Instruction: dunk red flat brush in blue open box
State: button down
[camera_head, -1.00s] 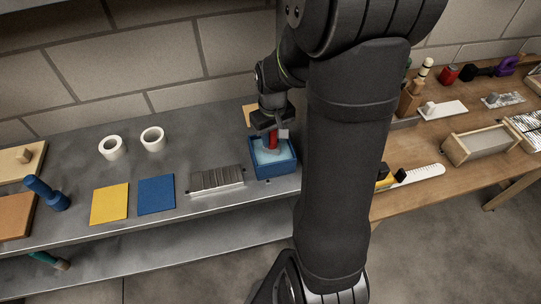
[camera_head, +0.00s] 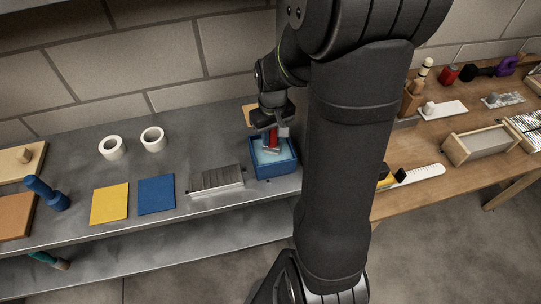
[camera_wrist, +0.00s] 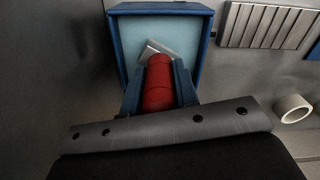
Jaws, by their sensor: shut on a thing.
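The blue open box (camera_head: 286,170) stands on the grey metal bench, with a pale blue fill inside. My gripper (camera_head: 272,129) is over the box, pointing down, and is shut on the red flat brush (camera_head: 273,143). In the wrist view the brush's red handle (camera_wrist: 159,82) is between the two fingers (camera_wrist: 158,92), and its light metal-coloured end (camera_wrist: 154,49) lies over the pale fill of the box (camera_wrist: 206,50). Whether the brush's tip touches the fill cannot be told. The brush looks tilted in the head view.
A ribbed grey block (camera_head: 216,180) sits just left of the box. Blue (camera_head: 156,194) and yellow (camera_head: 110,204) squares, two white rings (camera_head: 153,139) and a blue-handled tool (camera_head: 47,193) lie further left. A wooden table (camera_head: 400,207) is on the right.

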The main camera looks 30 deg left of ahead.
jog(key=shift+r, duration=3.05)
